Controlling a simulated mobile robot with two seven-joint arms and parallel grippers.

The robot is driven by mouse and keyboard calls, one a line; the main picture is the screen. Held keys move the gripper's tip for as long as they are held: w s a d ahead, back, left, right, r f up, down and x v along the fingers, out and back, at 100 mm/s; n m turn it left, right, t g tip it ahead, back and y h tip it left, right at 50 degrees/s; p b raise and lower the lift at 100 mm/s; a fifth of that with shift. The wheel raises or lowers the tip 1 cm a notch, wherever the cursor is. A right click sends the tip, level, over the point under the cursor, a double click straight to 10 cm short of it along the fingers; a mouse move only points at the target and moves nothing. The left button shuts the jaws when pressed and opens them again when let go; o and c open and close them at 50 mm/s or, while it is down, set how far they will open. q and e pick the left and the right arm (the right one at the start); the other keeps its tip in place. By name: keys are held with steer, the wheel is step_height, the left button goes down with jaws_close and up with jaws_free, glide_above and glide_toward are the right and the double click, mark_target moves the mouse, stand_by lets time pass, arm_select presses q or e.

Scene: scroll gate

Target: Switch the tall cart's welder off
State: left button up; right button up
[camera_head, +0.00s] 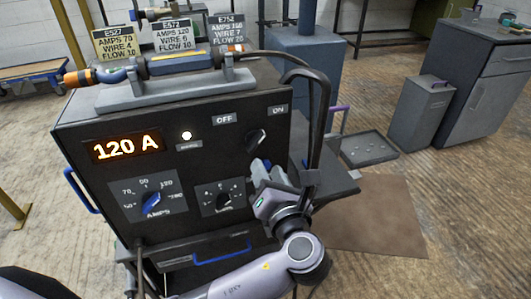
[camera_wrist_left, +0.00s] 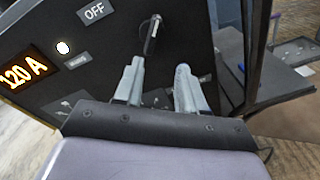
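The welder (camera_head: 100,205) is a dark box on a cart, with a lit orange 120 A display (camera_head: 127,147) and a lit white lamp (camera_head: 187,135). Its black rotary switch (camera_head: 257,138) sits below the OFF label (camera_head: 224,119) and the ON label (camera_head: 278,110); its handle appears to lean toward ON. The switch also shows in the left wrist view (camera_wrist_left: 152,33), just beyond the fingertips. My left gripper (camera_head: 268,172) is below and slightly right of the switch, with its fingers apart and empty (camera_wrist_left: 159,70). My right gripper is not seen.
An AMPS dial (camera_head: 152,199) and a smaller dial (camera_head: 223,198) are on the lower panel. A torch (camera_head: 175,63) rests on top, before several label cards (camera_head: 172,35). A black cable (camera_head: 320,110) hangs close beside my left gripper. A cabinet (camera_head: 475,95) stands right.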

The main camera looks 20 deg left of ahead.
mark_target(258, 143)
arm_select(q)
steer(key=shift+m+y, duration=0.4)
steer(key=shift+m, duration=0.1)
steer(key=w+a, duration=0.1)
steer(key=w, duration=0.1)
steer(key=w+a+r, duration=0.1)
steer(key=w, duration=0.1)
steer(key=w+a+b, duration=0.1)
steer(key=w, duration=0.1)
steer(key=shift+a+r, duration=0.3)
steer(key=shift+r, duration=0.05)
steer(key=shift+s, duration=0.1)
jaws_close()
